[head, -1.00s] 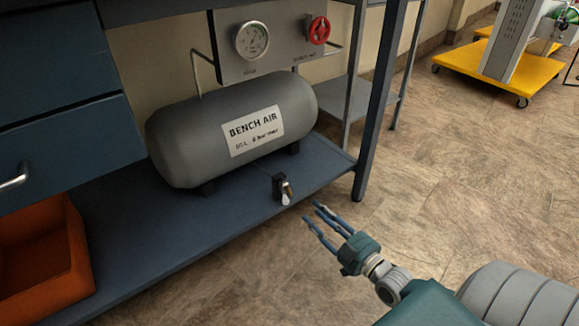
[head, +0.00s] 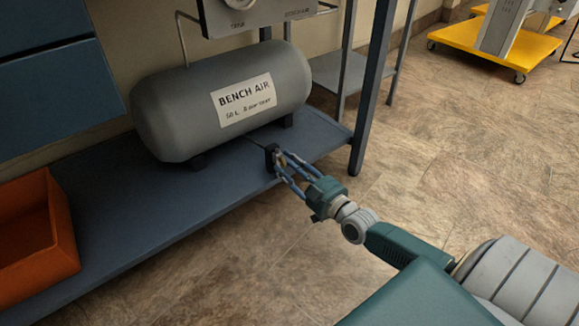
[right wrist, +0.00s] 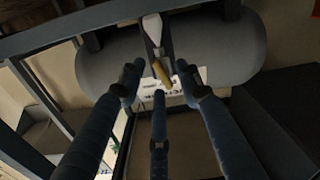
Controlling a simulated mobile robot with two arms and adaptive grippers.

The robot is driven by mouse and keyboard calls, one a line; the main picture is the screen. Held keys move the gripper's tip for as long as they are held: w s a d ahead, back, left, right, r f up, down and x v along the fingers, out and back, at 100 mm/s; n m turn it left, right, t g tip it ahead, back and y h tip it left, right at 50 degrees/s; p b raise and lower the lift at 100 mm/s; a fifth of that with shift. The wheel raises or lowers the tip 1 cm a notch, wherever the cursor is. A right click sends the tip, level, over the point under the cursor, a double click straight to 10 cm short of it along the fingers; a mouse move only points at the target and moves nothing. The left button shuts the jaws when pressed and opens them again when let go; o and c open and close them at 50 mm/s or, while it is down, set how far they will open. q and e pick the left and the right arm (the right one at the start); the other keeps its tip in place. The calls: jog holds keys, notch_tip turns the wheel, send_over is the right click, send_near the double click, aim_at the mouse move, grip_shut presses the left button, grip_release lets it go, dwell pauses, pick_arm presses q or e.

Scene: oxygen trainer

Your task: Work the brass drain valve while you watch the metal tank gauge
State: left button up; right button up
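The drain valve sits at the front edge of the blue shelf, below the grey BENCH AIR tank (head: 225,105). In the head view its dark block (head: 271,156) shows, while its brass part is mostly behind my fingers. In the right wrist view the brass valve body (right wrist: 162,72) and its pale tip (right wrist: 152,30) lie ahead, between my fingers. My right gripper (head: 279,164) is open around the valve; its three fingers (right wrist: 157,80) stand apart, and I cannot tell if any touches. The gauge (head: 240,3) is cut off by the top edge, its needle unreadable. My left gripper is out of view.
The blue shelf (head: 150,195) carries an orange bin (head: 55,215) at the left. A dark table leg (head: 369,95) stands right of the valve. A yellow wheeled cart (head: 490,45) is at the back right. The tiled floor in front is clear.

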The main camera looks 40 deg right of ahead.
grip_shut()
jog(key=m+p, duration=0.3)
jog(key=shift+f+m, duration=0.1)
jog(key=shift+m, duration=0.2)
jog(key=shift+o, duration=0.3)
grip_release()
jog(key=shift+s, duration=0.1)
jog(key=s, duration=1.2)
jog(key=shift+d, duration=0.45)
